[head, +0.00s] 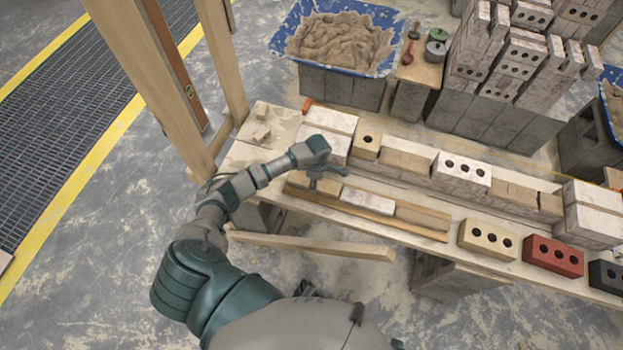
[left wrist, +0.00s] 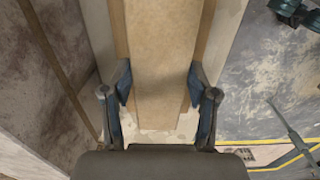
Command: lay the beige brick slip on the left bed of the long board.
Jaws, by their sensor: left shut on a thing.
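The long board (head: 433,234) lies along the front of the plank table, a narrow wooden strip. My left gripper (head: 318,181) is over its left end, shut on a flat tan piece, which I take to be the beige brick slip (head: 331,187). In the left wrist view this slip (left wrist: 160,60) runs lengthwise between the two fingers (left wrist: 158,95), with board wood along its sides. The gripper hides part of the left bed, and I cannot tell whether the slip touches it. A whitish piece (head: 367,197) lies mid-board, a tan bed (head: 422,214) at the right. My right gripper is not in view.
A beige holed brick (head: 487,240), a red brick (head: 553,255) and a dark brick (head: 606,274) stand right of the board. A row of bricks (head: 461,172) runs behind it. A mortar tub (head: 282,42) is farther back. Wooden posts (head: 160,85) rise at the left.

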